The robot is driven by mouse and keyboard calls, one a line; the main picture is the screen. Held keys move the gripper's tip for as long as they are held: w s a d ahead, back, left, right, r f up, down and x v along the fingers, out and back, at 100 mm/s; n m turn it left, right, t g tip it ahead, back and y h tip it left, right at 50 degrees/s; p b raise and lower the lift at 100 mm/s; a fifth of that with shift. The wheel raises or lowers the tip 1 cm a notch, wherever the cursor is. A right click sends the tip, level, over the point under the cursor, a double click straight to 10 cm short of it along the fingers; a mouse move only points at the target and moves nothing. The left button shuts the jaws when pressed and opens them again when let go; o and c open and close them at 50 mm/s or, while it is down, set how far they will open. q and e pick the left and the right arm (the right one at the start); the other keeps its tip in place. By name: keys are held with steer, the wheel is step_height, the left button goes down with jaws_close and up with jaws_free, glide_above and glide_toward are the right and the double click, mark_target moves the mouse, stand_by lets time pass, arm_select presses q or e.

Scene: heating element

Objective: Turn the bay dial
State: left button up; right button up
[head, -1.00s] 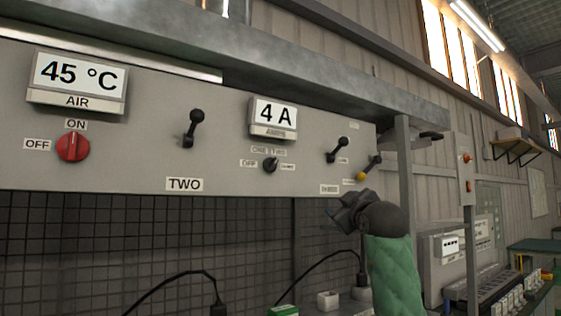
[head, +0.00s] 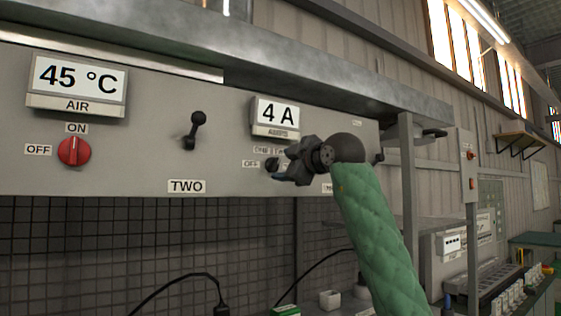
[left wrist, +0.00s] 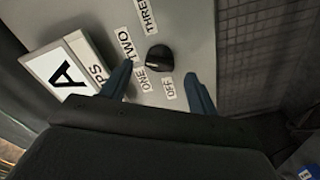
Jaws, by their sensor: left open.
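The black bay dial (head: 272,163) is on the grey panel below the display reading 4 A; my gripper partly covers it in the head view. In the left wrist view the dial (left wrist: 159,57) shows whole, with labels OFF, ONE, TWO and THREE around it. I cannot tell which label it points at. My left gripper (head: 277,172) is open in front of the panel at the dial. In the left wrist view its blue fingertips (left wrist: 160,72) are on either side of the dial's near side, apart from it. My right gripper is not in view.
A red dial (head: 74,151) with ON and OFF labels and a black lever (head: 195,130) are farther left on the panel. The 4 A display (head: 276,115) is just above the dial. A metal ledge (head: 250,70) overhangs the panel. Mesh (head: 110,245) lies below.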

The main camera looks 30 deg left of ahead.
mark_target(274, 165)
arm_select(q)
steer(key=shift+x, duration=1.2)
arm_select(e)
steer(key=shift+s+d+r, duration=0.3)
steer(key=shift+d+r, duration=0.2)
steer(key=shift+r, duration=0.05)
arm_select(q)
steer(key=shift+c, duration=0.4)
steer(key=c, duration=0.9)
